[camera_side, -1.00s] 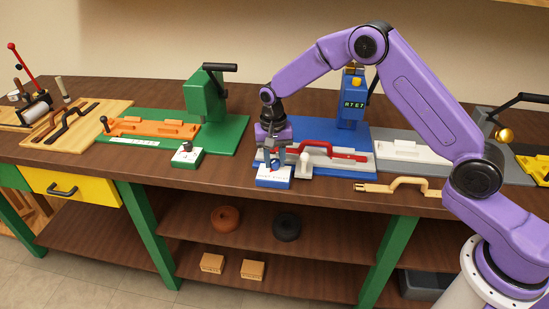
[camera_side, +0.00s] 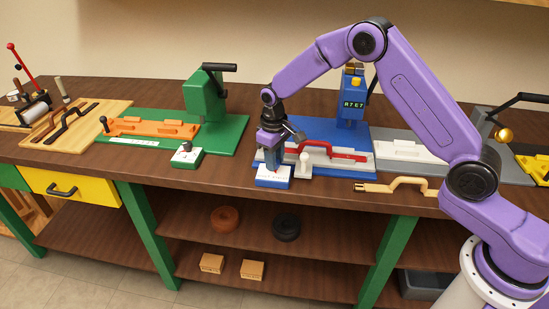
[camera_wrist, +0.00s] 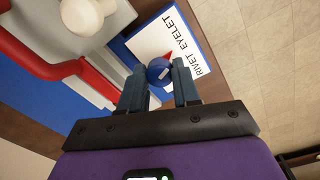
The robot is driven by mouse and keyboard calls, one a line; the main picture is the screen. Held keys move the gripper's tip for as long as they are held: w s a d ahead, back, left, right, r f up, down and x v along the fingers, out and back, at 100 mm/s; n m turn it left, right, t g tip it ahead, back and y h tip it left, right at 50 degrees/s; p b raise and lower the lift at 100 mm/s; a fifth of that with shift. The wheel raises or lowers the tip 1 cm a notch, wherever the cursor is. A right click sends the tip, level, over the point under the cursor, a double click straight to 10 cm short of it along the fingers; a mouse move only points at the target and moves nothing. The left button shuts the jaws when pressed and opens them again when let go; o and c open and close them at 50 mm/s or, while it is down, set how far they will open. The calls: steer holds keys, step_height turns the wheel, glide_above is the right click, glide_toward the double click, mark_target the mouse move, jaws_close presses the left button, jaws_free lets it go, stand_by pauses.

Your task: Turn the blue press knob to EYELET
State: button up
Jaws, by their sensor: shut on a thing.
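The blue press knob (camera_wrist: 158,68) sits on a small blue box with a white top plate (camera_wrist: 163,38) lettered RIVET and EYELET. A pale mark shows on the knob, and a small red shape lies beside it; I cannot tell which word the knob points to. My gripper (camera_wrist: 159,86) is shut on the knob, with one dark finger on each side. In the side view my gripper (camera_side: 273,166) points down onto the box (camera_side: 273,178) at the front of the blue press (camera_side: 350,105), and hides the knob there.
A red handle (camera_side: 333,151) lies on the pale fixture right beside the box, close to my gripper. The green press (camera_side: 204,98) with its own knob box (camera_side: 187,156) stands to the left. A tan handle piece (camera_side: 400,184) lies near the front edge.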

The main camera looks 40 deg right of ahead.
steer(key=shift+n, duration=1.4)
steer(key=shift+r, duration=0.1)
steer(key=o, duration=1.1)
steer(key=shift+c, duration=0.2)
step_height(320, 180, up, 17)
steer(key=shift+s+a+r, duration=0.15)
steer(key=shift+a, duration=0.05)
steer(key=shift+s, duration=0.1)
